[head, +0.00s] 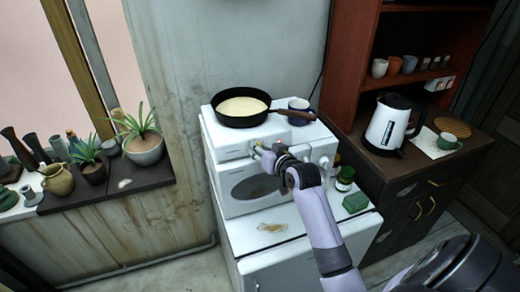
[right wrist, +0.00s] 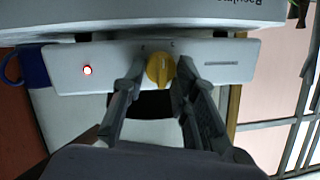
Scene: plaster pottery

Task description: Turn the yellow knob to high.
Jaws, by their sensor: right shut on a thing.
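The yellow knob (right wrist: 159,72) sits on the white control panel (right wrist: 220,50) in the right wrist view, its ridge running roughly up and down the picture. My right gripper (right wrist: 160,74) has one finger on each side of it and is shut on it. In the head view my right gripper (head: 262,153) reaches the front of the white oven (head: 232,160) and largely hides the knob there. Small marks show by the knob but are too small to read. A red light (right wrist: 87,70) glows on the panel. My left gripper is not in view.
A black pan (head: 241,122) with pale contents and a blue-and-white mug (head: 299,104) stand on the oven. A green-lidded jar (head: 345,174) and green box (head: 355,202) are to its right. A kettle (head: 390,127) stands on the dark cabinet. Potted plants (head: 146,148) line the left ledge.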

